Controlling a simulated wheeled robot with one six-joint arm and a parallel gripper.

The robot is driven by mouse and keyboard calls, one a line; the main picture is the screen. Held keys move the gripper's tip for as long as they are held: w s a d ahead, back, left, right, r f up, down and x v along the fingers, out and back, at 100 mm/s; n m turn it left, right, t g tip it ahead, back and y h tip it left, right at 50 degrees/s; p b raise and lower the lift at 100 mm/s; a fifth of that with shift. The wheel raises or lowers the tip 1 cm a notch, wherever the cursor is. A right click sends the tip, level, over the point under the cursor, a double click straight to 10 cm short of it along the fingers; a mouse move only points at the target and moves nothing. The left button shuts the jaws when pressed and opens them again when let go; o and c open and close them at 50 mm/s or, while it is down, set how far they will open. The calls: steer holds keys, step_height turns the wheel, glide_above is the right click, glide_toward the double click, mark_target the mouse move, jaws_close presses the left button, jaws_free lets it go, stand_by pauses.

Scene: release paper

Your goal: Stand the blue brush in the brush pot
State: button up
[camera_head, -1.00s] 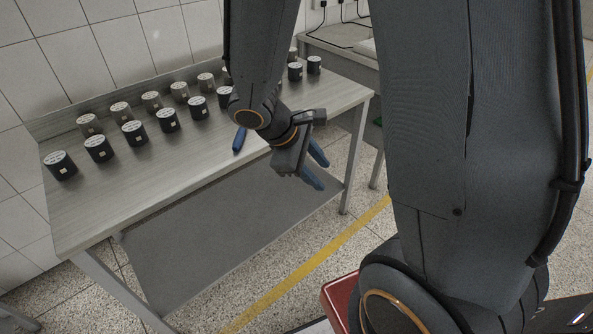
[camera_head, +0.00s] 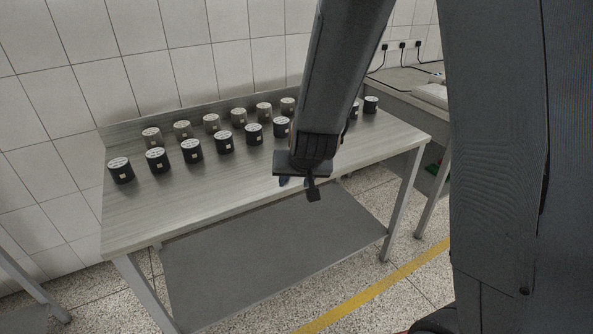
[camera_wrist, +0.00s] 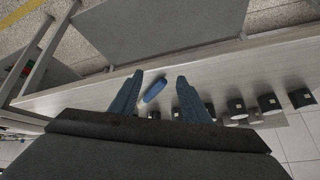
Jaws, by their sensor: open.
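The blue brush (camera_wrist: 154,90) shows in the wrist view as a short blue shape lying on the grey table, between my two fingers in the picture and apart from both. In the head view my arm hides it. My gripper (camera_wrist: 160,77) is open and empty, its two blue fingers spread above the table. In the head view my gripper (camera_head: 302,182) is over the table's front edge, its fingers mostly hidden. Several dark pots with pale tops, such as this pot (camera_head: 191,151), stand in two rows; I cannot tell which is the brush pot.
The table (camera_head: 160,215) has clear room along its front, with a lower shelf (camera_head: 270,255) beneath. Pots in the wrist view, such as this pot (camera_wrist: 268,103), stand right of my fingers. A second bench (camera_head: 405,90) adjoins at the right. A yellow line (camera_head: 375,290) crosses the floor.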

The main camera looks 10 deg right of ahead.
steer(key=w+f+m+t+h, duration=0.1)
steer(key=w+f+t, duration=0.1)
steer(key=w, duration=0.1)
steer(key=w+a+f+t+h+b, duration=0.1)
steer(key=w, duration=0.3)
steer(key=w+a+f+m+t+h+b, duration=0.1)
steer(key=w+f+t+h, duration=0.1)
steer(key=w, duration=0.2)
steer(key=shift+f+m+t, duration=0.3)
steer(key=shift+f, duration=0.05)
steer(key=h, duration=0.1)
steer(key=f+t+h+b, duration=0.1)
steer(key=shift+w+d+f+m+t+h+b, duration=0.1)
steer(key=shift+w+f+m+t+h+b, duration=0.05)
steer(key=shift+w+m+t+h+b, duration=0.2)
steer(key=shift+h, duration=0.45)
steer(key=shift+d+r+p+x, duration=0.15)
steer(key=shift+p+x, duration=0.45)
steer(key=shift+x, duration=1.3)
steer(key=shift+d+r+p+x, duration=0.15)
steer(key=shift+p+x, duration=0.45)
steer(key=shift+x, duration=1.3)
jaws_close()
